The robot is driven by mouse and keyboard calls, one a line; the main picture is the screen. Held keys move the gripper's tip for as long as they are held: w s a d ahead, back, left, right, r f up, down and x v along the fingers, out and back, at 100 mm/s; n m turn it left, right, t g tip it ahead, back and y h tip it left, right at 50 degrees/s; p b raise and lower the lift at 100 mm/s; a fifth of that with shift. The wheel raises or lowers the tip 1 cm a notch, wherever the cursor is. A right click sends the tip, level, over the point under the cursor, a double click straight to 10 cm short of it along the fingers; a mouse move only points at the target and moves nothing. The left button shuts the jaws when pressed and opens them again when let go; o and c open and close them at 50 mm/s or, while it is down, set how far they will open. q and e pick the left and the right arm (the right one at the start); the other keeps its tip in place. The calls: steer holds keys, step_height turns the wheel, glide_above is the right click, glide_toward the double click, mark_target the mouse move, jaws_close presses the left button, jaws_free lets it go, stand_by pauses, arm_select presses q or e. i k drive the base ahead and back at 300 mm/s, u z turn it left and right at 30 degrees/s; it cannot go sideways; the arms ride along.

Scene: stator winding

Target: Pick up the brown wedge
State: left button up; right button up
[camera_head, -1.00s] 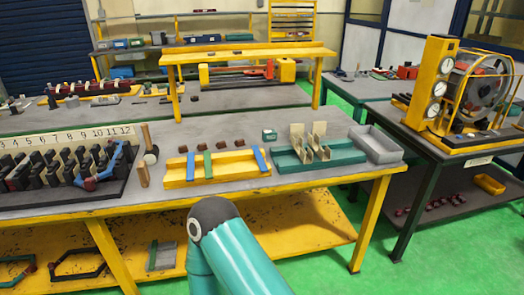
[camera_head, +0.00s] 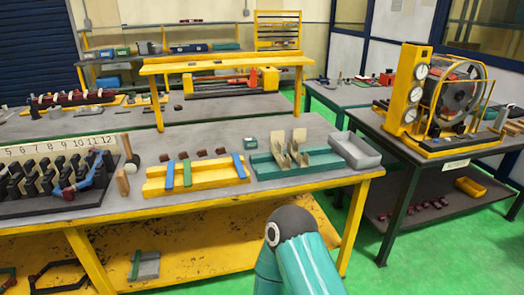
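Several small dark brown pieces lie in a row on the workbench behind the yellow tray (camera_head: 200,185); they look like wedges, but are too small to make out their exact shape. One brown piece (camera_head: 164,157) is at the left end of the row and another brown piece (camera_head: 220,152) at the right end. Blue and green strips lie across the yellow tray. Part of one of my teal arms shows at the bottom, in front of the bench; I cannot tell which arm. Neither gripper is in view.
A green tray (camera_head: 268,172) with upright cream pieces and an empty grey bin (camera_head: 361,160) stand right of the yellow tray. A mallet (camera_head: 129,150) and a numbered rack (camera_head: 45,193) are at left. A yellow machine with gauges (camera_head: 412,90) stands on the right-hand table.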

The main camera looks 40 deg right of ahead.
mark_target(221, 150)
steer(key=z, duration=0.4)
steer(key=i, duration=1)
steer(key=u, duration=0.05)
